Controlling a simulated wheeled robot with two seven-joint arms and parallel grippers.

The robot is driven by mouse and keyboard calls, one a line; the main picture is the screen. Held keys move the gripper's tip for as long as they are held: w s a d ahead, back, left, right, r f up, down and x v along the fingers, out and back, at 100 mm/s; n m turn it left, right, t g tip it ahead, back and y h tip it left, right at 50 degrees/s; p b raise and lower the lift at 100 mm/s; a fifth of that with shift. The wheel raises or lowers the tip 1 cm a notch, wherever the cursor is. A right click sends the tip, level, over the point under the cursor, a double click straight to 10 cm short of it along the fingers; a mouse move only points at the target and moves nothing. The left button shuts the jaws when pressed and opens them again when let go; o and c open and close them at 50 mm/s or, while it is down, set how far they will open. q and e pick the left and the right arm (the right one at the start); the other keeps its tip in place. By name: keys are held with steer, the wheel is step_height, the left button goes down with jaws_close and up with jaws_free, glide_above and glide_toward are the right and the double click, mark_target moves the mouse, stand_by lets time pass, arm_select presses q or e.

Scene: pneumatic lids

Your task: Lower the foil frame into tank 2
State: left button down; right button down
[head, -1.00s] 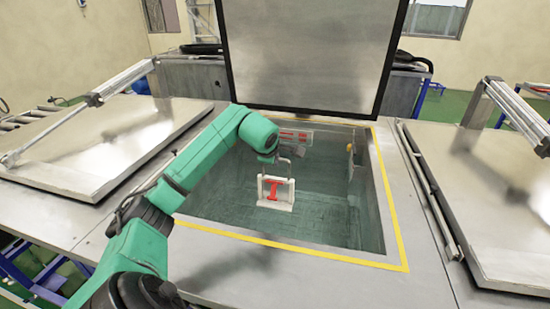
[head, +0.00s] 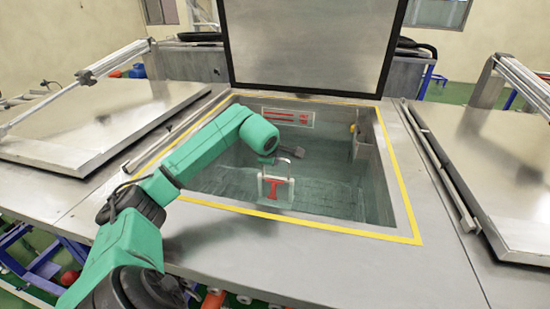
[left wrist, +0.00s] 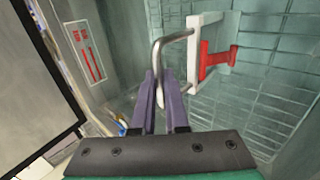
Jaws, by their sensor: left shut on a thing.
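The foil frame (head: 263,188) is a white frame with a red I-shaped piece and a bent metal handle. My left gripper (head: 285,158) reaches into the open tank (head: 408,222) and is shut on the handle. In the left wrist view, its purple fingers (left wrist: 161,98) close around the metal handle, and the foil frame (left wrist: 192,50) hangs beyond them. The frame is inside the tank opening, roughly upright, apart from the walls as far as I see. I cannot tell whether its lower edge touches liquid. My right gripper is not in view.
The tank's lid (head: 305,45) stands raised behind the opening. A closed lid (head: 95,122) lies to the left and another (head: 495,170) to the right, each with a cylinder. A red-marked label (head: 288,116) is on the tank's back wall. The tank's right half is free.

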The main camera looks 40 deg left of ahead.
arm_select(q)
steer(key=shift+f, duration=0.35)
steer(key=shift+f+b, duration=0.75)
stand_by(0.3)
steer(key=c, duration=0.8)
jaws_free()
steer(key=shift+c, duration=0.2)
steer(key=shift+s+r, duration=0.1)
steer(key=b+v, duration=0.4)
steer(key=v, duration=1)
step_height(320, 180, up, 12)
steer(key=p, duration=1.1)
steer(key=shift+d, duration=0.15)
